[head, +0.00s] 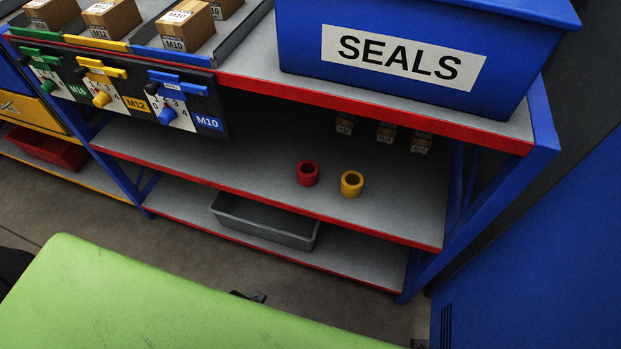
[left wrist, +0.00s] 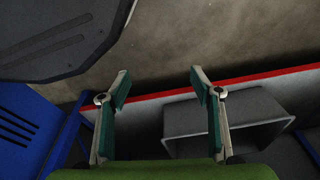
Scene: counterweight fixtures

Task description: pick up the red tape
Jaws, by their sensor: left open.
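The red tape (head: 307,173) is a small upright roll on the middle shelf (head: 250,165) of the rack, near its right part in the head view. A yellow roll (head: 351,184) stands just to its right, apart from it. My left gripper (left wrist: 158,82) is open and empty in the left wrist view, its two fingers spread over the floor and the red-edged shelf. The red tape does not show in the left wrist view. My left gripper's fingers cannot be made out clearly in the head view. My right gripper is not in view.
A grey bin (head: 265,220) sits on the bottom shelf and also shows in the left wrist view (left wrist: 225,118). A blue SEALS bin (head: 420,50) stands on the top shelf above the rolls. Small labelled boxes (head: 386,132) are behind them. A blue cabinet (head: 540,260) is at right.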

